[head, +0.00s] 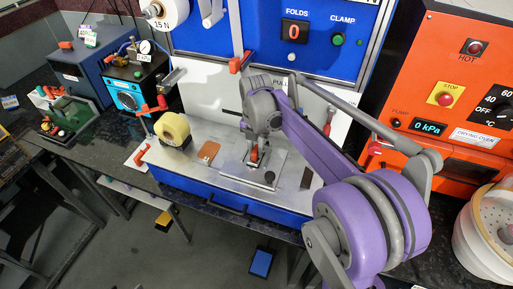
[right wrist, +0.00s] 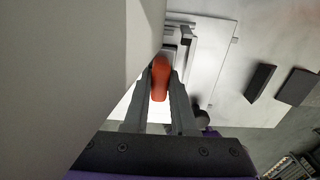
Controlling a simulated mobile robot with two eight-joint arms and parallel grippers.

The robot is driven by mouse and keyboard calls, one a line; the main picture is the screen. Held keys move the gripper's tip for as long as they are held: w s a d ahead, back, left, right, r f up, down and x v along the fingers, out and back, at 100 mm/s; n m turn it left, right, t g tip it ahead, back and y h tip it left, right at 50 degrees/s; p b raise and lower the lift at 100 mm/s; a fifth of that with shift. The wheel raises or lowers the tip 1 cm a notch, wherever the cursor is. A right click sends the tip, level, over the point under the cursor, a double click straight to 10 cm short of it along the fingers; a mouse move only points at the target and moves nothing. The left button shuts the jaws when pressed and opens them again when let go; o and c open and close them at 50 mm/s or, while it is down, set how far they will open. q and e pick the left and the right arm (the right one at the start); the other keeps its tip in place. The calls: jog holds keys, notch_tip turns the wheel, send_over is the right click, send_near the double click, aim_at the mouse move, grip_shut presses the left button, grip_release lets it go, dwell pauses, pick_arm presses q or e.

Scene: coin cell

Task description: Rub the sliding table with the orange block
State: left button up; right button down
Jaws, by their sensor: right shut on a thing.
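The orange block (right wrist: 160,78) is a small rounded piece between the two fingers of my right gripper (right wrist: 161,88) in the right wrist view. My right gripper is shut on it. In the head view the right gripper (head: 253,157) points down, and a bit of orange shows between its fingers. It is over a pale metal plate (head: 269,171) that looks like the sliding table; the plate also shows in the right wrist view (right wrist: 216,50). I cannot tell whether the block touches the plate. My left gripper is not in view.
A yellow tape roll (head: 172,129) and a brown pad (head: 209,151) are left of the plate. A dark bar (head: 307,177) lies to its right. The blue machine (head: 270,45) rises behind, and the orange drying oven (head: 445,85) stands right.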

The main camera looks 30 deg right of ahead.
jog(key=shift+s+a+f, duration=0.1)
jog(key=shift+a, duration=0.05)
jog(key=shift+w+d, duration=0.4)
jog(key=shift+d, duration=0.05)
jog(key=shift+s+a, duration=0.4)
jog(key=shift+a, duration=0.05)
jog(key=shift+w+d, duration=0.4)
jog(key=shift+d, duration=0.05)
jog(key=shift+s+a, duration=0.1)
jog(key=shift+s+a, duration=0.35)
jog(key=shift+a, duration=0.05)
